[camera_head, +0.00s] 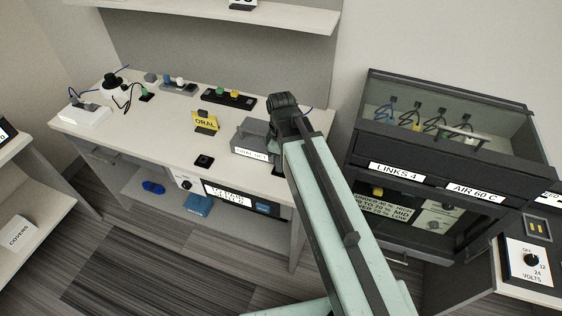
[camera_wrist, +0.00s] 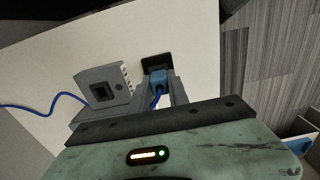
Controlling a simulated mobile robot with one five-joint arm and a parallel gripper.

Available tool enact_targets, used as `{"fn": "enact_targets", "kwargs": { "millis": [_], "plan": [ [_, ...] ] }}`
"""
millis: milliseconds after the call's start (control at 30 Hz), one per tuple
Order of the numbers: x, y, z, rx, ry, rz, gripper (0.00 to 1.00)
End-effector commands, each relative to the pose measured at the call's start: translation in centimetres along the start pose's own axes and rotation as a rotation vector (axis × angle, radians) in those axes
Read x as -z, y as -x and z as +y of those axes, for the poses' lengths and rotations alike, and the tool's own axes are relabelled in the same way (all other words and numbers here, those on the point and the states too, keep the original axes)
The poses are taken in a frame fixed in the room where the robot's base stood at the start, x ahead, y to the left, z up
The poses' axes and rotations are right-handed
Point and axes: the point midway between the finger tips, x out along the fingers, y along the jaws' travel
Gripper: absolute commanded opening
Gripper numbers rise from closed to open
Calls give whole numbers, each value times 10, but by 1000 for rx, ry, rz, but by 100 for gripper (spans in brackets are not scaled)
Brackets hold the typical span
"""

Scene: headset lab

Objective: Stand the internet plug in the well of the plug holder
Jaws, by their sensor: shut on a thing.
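In the wrist view my gripper (camera_wrist: 158,74) is shut on the blue internet plug (camera_wrist: 158,79), with a finger on each side of it. A blue cord runs back from the plug between the fingers. A small black square block, seemingly the plug holder (camera_wrist: 154,59), lies just beyond the plug in the picture; I cannot tell whether they touch.
A grey box with a square socket (camera_wrist: 103,89) stands left of the plug; it also shows on the bench (camera_head: 252,137). A yellow sign (camera_head: 205,121) and a black block with coloured knobs (camera_head: 229,97) stand behind. A glass-topped dark cabinet (camera_head: 440,135) is at right.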

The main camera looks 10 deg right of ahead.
Motion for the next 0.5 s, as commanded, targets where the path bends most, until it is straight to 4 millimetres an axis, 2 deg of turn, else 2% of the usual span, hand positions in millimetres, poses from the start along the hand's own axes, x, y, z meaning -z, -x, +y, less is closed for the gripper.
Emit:
{"fn": "enact_targets", "kwargs": {
  "millis": [67,100,167,200,500],
  "plan": [
    [0,-3,0,0,0,0,0],
    [0,-3,0,0,0,0,26],
    [0,-2,0,0,0,0,43],
    [0,-2,0,0,0,0,46],
    [0,-1,0,0,0,0,46]
  ]
}}
